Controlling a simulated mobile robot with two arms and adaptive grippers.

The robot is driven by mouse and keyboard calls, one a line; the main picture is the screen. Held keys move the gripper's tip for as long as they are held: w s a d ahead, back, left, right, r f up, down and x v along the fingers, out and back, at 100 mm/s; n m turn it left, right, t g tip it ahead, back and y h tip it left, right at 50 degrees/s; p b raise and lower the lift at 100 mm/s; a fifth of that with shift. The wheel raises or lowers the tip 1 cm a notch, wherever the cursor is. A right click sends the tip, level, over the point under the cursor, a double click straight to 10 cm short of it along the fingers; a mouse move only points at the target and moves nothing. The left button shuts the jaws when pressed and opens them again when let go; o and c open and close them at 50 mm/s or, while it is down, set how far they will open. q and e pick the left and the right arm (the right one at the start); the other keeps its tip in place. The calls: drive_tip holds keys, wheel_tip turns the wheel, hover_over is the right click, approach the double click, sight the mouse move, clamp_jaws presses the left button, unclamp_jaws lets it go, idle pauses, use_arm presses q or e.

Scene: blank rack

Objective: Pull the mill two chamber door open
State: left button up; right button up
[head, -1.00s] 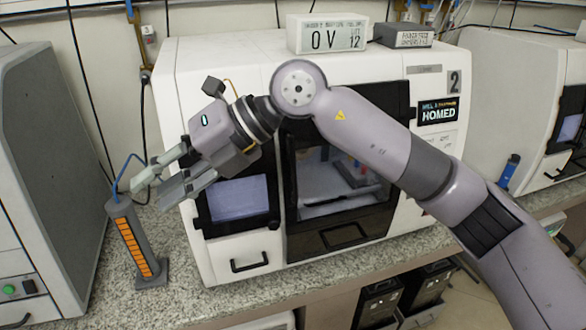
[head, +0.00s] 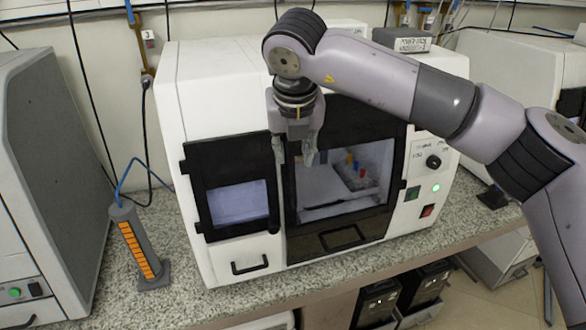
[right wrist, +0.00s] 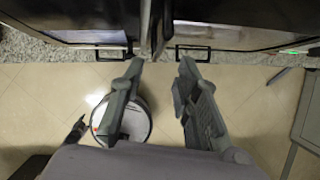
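The white mill (head: 225,75) stands on the counter. Its dark-framed chamber door (head: 343,221) is shut, and small coloured parts show through its window. A smaller dark-framed screen panel (head: 203,205) is left of it. My right gripper (head: 295,155) points down in front of the seam between panel and door. In the right wrist view, its fingers (right wrist: 163,62) are apart and empty, with an upright bar (right wrist: 152,28) at the machine front just beyond their tips. Whether the fingers touch the door is unclear. The mill's number label is hidden by my arm. My left gripper is out of view.
A grey post with orange marks (head: 137,243) stands left of the mill on the granite counter (head: 190,305). Grey machine (head: 45,170) is at left, another white machine (head: 510,75) at right. A knob and green light (head: 435,188) are right of the door.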

sight(293, 172)
drive_tip(key=p+x, duration=0.2)
drive_tip(key=x, duration=0.6)
drive_tip(key=shift+w+a+f, duration=0.1)
drive_tip(key=shift+f, duration=0.25)
drive_tip(key=shift+c, duration=0.5)
clamp_jaws()
